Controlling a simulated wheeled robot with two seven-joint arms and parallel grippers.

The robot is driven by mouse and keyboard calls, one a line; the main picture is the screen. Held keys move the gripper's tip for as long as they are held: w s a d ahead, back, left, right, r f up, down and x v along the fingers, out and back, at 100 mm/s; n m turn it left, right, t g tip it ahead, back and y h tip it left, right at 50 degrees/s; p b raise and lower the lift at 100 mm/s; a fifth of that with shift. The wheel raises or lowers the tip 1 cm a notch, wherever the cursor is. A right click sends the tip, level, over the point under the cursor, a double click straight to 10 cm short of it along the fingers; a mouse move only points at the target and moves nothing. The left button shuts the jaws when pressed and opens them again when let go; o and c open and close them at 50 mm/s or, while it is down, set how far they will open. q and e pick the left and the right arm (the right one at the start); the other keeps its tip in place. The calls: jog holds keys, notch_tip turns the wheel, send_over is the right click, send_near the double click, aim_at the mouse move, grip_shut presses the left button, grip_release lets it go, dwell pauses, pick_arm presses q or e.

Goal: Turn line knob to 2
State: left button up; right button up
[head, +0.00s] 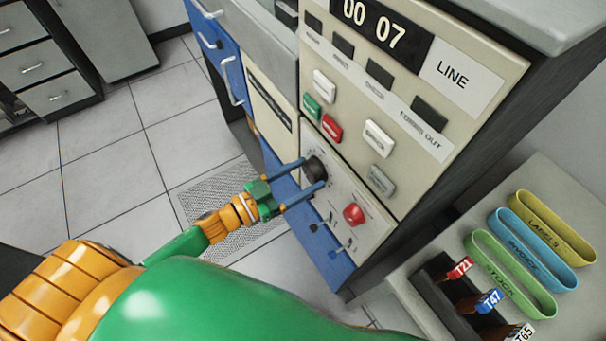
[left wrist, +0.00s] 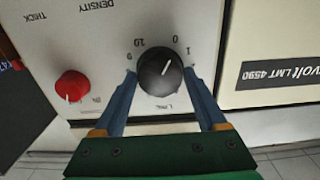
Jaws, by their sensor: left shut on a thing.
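The black line knob (head: 314,169) sits on the cream lower panel (head: 333,205) of the machine. It shows large in the left wrist view (left wrist: 160,75), where the lettering is upside down. The marks 9, 10, 0 and 1 are readable around it, and its white pointer line points close to 0. My left gripper (head: 318,172) is shut on the line knob, one blue finger on each side of it. The fingers also show in the left wrist view (left wrist: 161,90). The mark 2 cannot be made out. My right gripper is not in view.
A red knob (head: 353,214) is beside the line knob, with small toggle switches (head: 333,246) below. Coloured buttons (head: 331,128) and a counter reading 00 07 (head: 374,25) are above. A side table (head: 410,288) with coloured trays (head: 509,275) stands at right.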

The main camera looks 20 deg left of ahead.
pick_arm(q)
jog(key=m, duration=1.1)
jog(key=shift+f+m, duration=0.1)
jog(key=shift+m, duration=0.2)
jog(key=shift+b, duration=0.3)
dwell(0.5)
jog(key=o, duration=1.3)
jog(key=b+v, duration=0.1)
jog(key=v, duration=0.6)
